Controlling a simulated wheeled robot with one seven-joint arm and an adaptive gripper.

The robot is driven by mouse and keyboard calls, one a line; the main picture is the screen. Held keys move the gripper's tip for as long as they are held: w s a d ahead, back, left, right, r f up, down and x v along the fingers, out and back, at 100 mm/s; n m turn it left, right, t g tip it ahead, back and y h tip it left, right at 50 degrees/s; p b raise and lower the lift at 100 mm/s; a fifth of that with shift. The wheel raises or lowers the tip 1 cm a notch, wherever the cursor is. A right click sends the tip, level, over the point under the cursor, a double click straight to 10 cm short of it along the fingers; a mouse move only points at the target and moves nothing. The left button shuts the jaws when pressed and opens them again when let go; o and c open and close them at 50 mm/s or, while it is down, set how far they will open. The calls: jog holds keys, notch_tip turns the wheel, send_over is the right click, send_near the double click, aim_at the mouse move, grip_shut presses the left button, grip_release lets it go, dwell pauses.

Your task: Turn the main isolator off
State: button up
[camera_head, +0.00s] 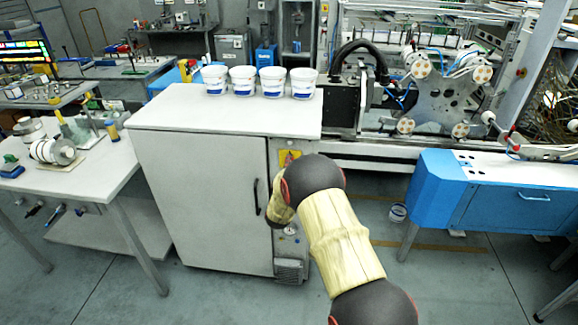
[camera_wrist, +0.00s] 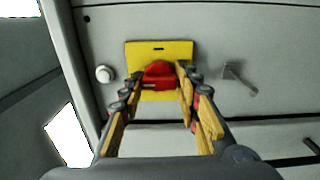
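The main isolator is a red rotary handle (camera_wrist: 160,74) on a yellow plate (camera_wrist: 180,50), seen in the wrist view on a grey panel. My gripper (camera_wrist: 160,78) is open, with one yellow-padded finger on each side of the red handle. The fingertips are close to the handle's sides; whether either touches it I cannot tell. In the head view my arm covers the gripper and the isolator, in front of the right part of the white cabinet (camera_head: 200,200).
A white round knob (camera_wrist: 104,74) and a small grey lever (camera_wrist: 238,76) flank the plate. The cabinet door has a black handle (camera_head: 256,197). Several white tubs (camera_head: 243,80) stand on the cabinet top. A blue cabinet (camera_head: 500,200) stands right; a workbench (camera_head: 100,180) stands left.

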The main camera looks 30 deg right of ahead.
jog(key=o, duration=0.4)
jog(key=v, duration=1.2)
dwell(0.4)
